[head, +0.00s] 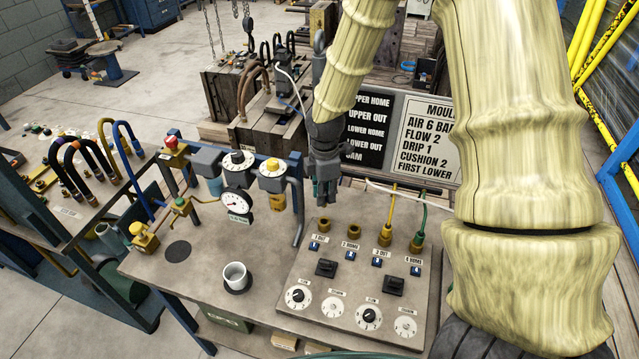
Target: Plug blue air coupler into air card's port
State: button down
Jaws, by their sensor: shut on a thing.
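My gripper (325,194) points down behind the upper left of the sloped control panel (345,290). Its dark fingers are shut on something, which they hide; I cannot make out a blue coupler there. The panel has a row of brass ports. The port over the "1 OUT" label (323,226) and the one over "2 HOME" (354,231) look empty. A yellow hose (391,208) rises from the third port and a green hose (424,215) from the fourth. The white card (428,135) behind the bench reads "AIR 6 BAR", "FLOW 2", "DRIP 1", "CUSHION 2" and "FIRST LOWER".
A black sign (370,128) stands beside the card. Left of my gripper stand regulators with a yellow knob (272,165) and a pressure gauge (236,203). A pale hose (405,191) runs behind the ports.

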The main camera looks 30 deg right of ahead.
aim_at(324, 207)
jog(key=shift+s+f+b, duration=0.1)
jog(key=shift+f+b, duration=1.9)
jog(key=shift+f, duration=0.85)
jog(key=shift+f+p, duration=0.1)
jog(key=shift+p, duration=0.2)
jog(key=shift+f, duration=1.15)
dwell(1.7)
jog(key=c, duration=0.8)
grip_release()
jog(key=shift+r, duration=0.1)
jog(key=shift+r+p, duration=3.25)
jog(key=shift+r, duration=0.45)
